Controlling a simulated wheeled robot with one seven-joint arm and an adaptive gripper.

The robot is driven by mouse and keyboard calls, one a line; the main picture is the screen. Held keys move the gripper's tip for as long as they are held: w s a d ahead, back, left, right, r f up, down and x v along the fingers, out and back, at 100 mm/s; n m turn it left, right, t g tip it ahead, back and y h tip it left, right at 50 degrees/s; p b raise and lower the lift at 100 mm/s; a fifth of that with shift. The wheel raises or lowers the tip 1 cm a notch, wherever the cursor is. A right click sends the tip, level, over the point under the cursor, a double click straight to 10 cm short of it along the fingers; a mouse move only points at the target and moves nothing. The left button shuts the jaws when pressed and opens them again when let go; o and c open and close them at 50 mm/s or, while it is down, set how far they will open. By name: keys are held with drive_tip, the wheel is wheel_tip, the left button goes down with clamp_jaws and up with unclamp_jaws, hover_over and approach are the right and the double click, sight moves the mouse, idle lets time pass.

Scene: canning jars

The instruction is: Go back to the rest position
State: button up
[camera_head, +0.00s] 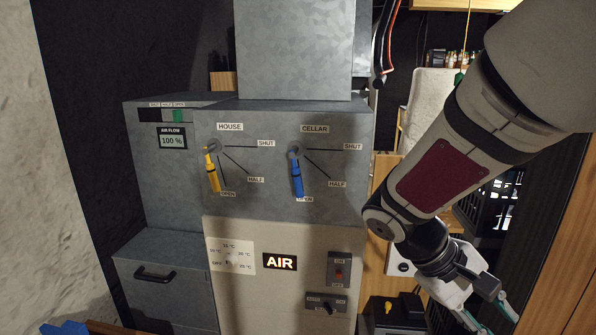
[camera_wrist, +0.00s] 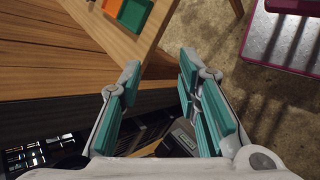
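My gripper (camera_head: 492,318) hangs at the lower right of the head view, on the bent arm, right of the grey cabinet (camera_head: 170,210). In the wrist view my gripper (camera_wrist: 158,72) shows two teal-padded fingers spread apart with nothing between them. The yellow HOUSE lever (camera_head: 212,170) and the blue CELLAR lever (camera_head: 297,175) both point down at their OPEN marks. My gripper is apart from both levers.
The air flow display (camera_head: 172,138) reads 100 %, and the AIR sign (camera_head: 280,262) is lit. A wooden surface (camera_wrist: 75,45) with orange and green trays (camera_wrist: 130,12) lies below my gripper. A black crate (camera_head: 492,205) is behind my arm.

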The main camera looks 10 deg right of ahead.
drive_tip(key=s+a+r+t+y, duration=0.1)
drive_tip(key=a+r+t+y, duration=0.1)
drive_tip(key=a, duration=0.3)
drive_tip(key=s+a+r+m+t+y, duration=0.1)
drive_tip(key=a+r+t+y, duration=0.1)
drive_tip(key=a+t+y, duration=0.1)
drive_tip(key=s+a+r+t+y, duration=0.1)
drive_tip(key=a+r+t+y, duration=0.2)
drive_tip(key=a, duration=0.4)
drive_tip(key=shift+s+a+t, duration=0.2)
drive_tip(key=shift+a+t, duration=0.15)
drive_tip(key=shift+t, duration=0.15)
